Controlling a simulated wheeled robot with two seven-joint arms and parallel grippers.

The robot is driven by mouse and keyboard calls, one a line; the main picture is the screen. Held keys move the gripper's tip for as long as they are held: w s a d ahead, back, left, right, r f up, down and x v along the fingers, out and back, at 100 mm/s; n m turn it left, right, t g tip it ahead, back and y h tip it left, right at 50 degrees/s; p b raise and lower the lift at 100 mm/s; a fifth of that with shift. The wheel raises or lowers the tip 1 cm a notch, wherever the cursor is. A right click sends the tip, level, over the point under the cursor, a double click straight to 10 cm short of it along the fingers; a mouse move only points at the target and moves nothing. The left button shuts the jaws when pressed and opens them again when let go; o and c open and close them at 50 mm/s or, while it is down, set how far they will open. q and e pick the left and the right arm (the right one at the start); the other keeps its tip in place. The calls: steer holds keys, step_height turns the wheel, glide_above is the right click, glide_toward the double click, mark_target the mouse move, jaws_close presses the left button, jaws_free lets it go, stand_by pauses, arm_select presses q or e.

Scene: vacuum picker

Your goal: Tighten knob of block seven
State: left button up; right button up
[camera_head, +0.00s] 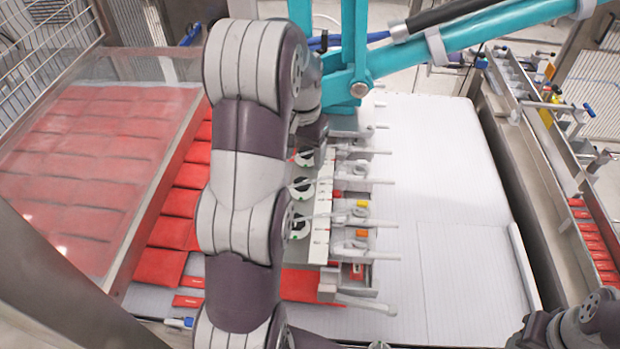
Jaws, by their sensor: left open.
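The vacuum picker (323,215) hangs from a teal arm and carries a row of blocks. Round white-and-black knobs (301,188) show along its left side, one nearer (298,226) and one farther. Small levers stick out on its right side, some with orange or red parts. I cannot read block numbers, so I cannot tell which is block seven. My left arm crosses the middle of the view and hides part of the row. My left gripper (309,138) is open at the far end of the visible knobs, mostly hidden by its wrist; I cannot tell whether it touches a knob. My right gripper is out of view.
Red packs (180,202) lie on the left under a clear cover (90,170) with a metal frame. The white conveyor surface (450,190) is clear to the right. A metal rail (540,150) with fittings runs along the right. The teal beam (480,30) crosses the top.

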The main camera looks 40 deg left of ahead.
mark_target(302, 182)
arm_select(q)
steer(key=f+p, duration=0.1)
steer(key=f, duration=0.2)
steer(key=a+f+p, duration=0.1)
steer(key=f+p, duration=0.1)
steer(key=f, duration=0.2)
steer(key=shift+w+a+f, duration=0.15)
steer(key=shift+a+f, duration=0.05)
steer(key=shift+f, duration=0.4)
steer(key=shift+d+f, duration=0.15)
steer(key=shift+d, duration=0.3)
steer(key=shift+a, duration=0.15)
steer(key=c, duration=1.1)
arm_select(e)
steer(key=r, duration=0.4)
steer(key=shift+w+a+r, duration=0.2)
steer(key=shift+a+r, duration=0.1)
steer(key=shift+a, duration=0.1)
